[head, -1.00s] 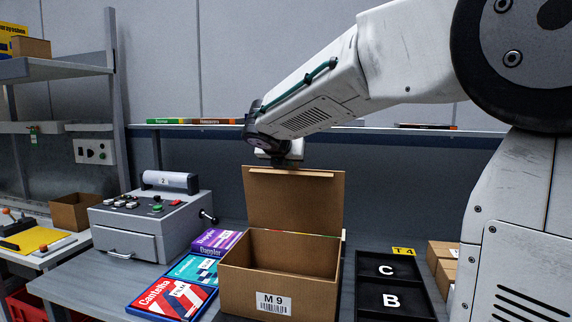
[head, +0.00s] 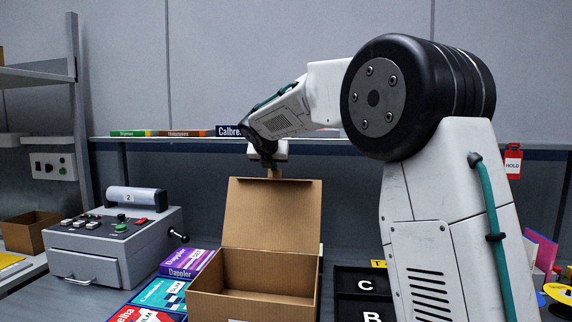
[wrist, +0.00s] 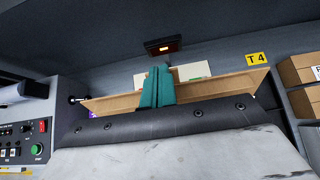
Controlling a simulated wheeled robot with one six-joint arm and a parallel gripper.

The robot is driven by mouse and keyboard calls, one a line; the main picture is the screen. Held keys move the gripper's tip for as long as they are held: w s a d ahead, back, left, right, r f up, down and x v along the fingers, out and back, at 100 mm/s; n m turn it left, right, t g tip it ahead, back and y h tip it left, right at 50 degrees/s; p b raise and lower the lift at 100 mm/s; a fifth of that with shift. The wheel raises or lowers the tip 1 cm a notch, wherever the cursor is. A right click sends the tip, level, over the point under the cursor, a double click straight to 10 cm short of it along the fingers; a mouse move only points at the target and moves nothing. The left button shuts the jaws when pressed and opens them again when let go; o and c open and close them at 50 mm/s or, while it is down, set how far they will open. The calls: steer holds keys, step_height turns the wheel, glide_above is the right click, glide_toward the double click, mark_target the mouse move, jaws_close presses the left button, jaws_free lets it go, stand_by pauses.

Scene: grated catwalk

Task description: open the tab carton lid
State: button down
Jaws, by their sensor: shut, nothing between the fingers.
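The brown carton (head: 256,272) stands open on the bench in the head view, and the inside that I can see looks empty. Its lid (head: 270,212) is raised, standing up from the far side. A small tan piece, perhaps the tab (head: 274,174), shows at the lid's top edge. My gripper (head: 270,162) is at the top middle of the lid; its fingers are mostly hidden there. In the wrist view my gripper's teal fingers (wrist: 157,86) are together, overlapping the lid (wrist: 205,88). I cannot tell whether they touch it.
Left of the carton lie boxes, one purple (head: 186,263), and a grey control machine (head: 110,238) with a side crank. A black tray (head: 345,288) marked C and B is at right. A shelf (head: 190,140) with books runs behind. A yellow T4 label (wrist: 257,59) is near the tray.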

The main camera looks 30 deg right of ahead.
steer(key=shift+w+d+f, duration=0.35)
steer(key=shift+w+d, duration=0.15)
steer(key=shift+w, duration=0.2)
steer(key=shift+s, duration=0.15)
